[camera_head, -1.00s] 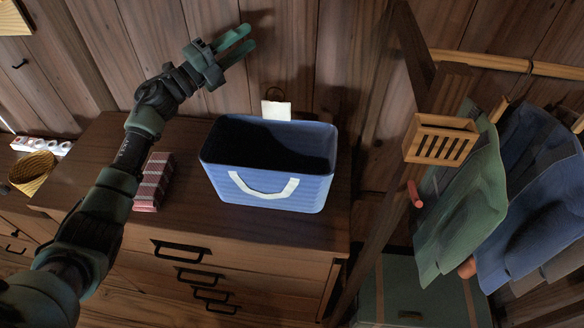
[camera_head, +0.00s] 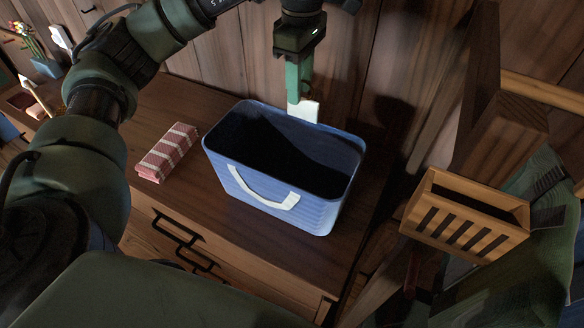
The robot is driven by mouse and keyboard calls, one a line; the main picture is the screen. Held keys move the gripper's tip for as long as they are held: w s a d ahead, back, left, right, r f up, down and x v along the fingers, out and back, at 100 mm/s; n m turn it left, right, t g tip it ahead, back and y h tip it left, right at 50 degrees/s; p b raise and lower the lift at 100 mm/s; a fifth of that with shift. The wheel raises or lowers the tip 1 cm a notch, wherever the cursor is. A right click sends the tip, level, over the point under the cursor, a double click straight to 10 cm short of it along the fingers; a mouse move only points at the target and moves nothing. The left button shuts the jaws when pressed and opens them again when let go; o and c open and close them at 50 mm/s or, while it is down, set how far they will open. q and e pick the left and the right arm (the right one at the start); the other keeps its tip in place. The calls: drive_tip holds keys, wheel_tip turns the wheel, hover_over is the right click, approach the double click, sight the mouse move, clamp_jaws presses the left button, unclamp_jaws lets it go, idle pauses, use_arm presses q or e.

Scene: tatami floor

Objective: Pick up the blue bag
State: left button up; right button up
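The blue bag (camera_head: 265,190) stands upright on the wooden chest of drawers. It has a dark, open top and a white front handle (camera_head: 262,192). Its white back handle (camera_head: 305,110) stands up at the far rim. My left gripper (camera_head: 298,90) points down just above and behind the far rim, at the back handle. Its fingers are seen edge-on and overlap the handle's top in the picture, so I cannot tell whether they touch or close on it. My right gripper is not in view.
A folded red striped cloth (camera_head: 167,152) lies left of the bag on the chest top (camera_head: 190,205). The plank wall (camera_head: 345,60) is close behind. A slatted wooden box (camera_head: 465,215) and hanging green cloth (camera_head: 535,250) are at the right. Flowers (camera_head: 27,42) show far left.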

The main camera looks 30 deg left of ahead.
sight(299, 116)
use_arm(q)
wheel_tip(299, 116, down, 2)
drive_tip(key=shift+s+f+p, duration=0.1)
drive_tip(key=shift+s+p, duration=0.05)
drive_tip(key=shift+p, duration=0.35)
wheel_tip(299, 116, down, 2)
drive_tip(key=shift+s+d+f+p, duration=0.15)
drive_tip(key=shift+f+p, duration=0.1)
drive_tip(key=shift+p, duration=0.25)
drive_tip(key=shift+f, duration=0.6)
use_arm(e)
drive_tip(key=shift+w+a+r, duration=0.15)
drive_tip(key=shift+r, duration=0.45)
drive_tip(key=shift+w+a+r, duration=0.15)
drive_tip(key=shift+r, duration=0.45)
use_arm(q)
clamp_jaws()
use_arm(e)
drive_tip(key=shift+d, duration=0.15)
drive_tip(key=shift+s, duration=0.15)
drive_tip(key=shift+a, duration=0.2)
